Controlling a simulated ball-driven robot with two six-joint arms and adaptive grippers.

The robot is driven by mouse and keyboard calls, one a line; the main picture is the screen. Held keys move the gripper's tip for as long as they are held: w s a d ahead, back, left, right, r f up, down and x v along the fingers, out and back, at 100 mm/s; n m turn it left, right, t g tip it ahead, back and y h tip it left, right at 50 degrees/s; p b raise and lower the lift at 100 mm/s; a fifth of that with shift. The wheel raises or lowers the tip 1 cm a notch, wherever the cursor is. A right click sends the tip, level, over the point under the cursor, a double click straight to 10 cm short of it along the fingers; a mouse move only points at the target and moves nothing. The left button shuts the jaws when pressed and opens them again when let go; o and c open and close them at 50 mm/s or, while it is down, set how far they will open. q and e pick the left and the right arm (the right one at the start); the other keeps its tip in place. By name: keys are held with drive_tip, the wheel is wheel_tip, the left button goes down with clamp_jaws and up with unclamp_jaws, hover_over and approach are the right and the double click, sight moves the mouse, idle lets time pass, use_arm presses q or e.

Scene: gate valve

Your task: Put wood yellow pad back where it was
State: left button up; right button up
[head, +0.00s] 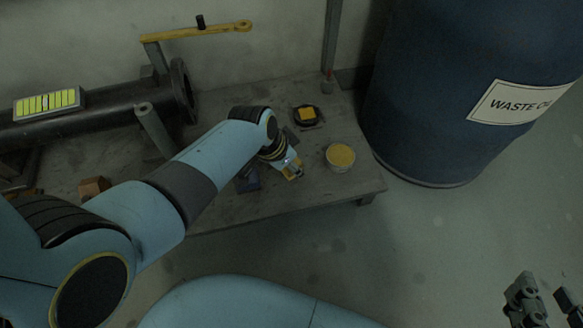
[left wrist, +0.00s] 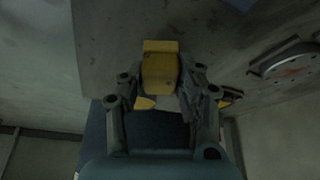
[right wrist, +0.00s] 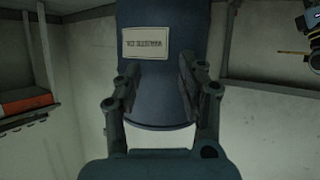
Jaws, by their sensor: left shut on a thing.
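My left gripper (head: 291,172) is low over the right part of the grey table, between a blue item and a tub. In the left wrist view it (left wrist: 160,85) is shut on a yellow block (left wrist: 160,72), which looks like the wood yellow pad. In the head view only a little yellow (head: 294,174) shows at the fingertips; whether it touches the table I cannot tell. My right gripper (head: 543,299) is over the floor at lower right. It is open and empty, its fingers apart in the right wrist view (right wrist: 158,82).
A tub with a yellow top (head: 341,157) stands right of the left gripper. A dark round item with a yellow block (head: 306,113) lies behind it. A blue item (head: 248,180) and brown block (head: 94,188) are on the table (head: 225,208). A blue drum (head: 430,130) stands right.

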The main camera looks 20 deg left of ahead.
use_arm(q)
drive_tip(key=shift+f+b, duration=0.55)
drive_tip(key=shift+f, duration=0.1)
drive_tip(key=shift+w, duration=0.1)
use_arm(e)
drive_tip(key=w+r+t, duration=0.4)
drive_tip(key=w+r, duration=0.1)
drive_tip(key=r, duration=0.2)
drive_tip(key=shift+a+n+y, duration=0.35)
drive_tip(key=shift+n+y, duration=0.05)
drive_tip(key=shift+w+r, duration=0.15)
use_arm(q)
drive_tip(key=shift+f, duration=0.1)
drive_tip(key=o, duration=1.1)
use_arm(e)
drive_tip(key=shift+w+r, duration=0.15)
drive_tip(key=shift+r, duration=0.1)
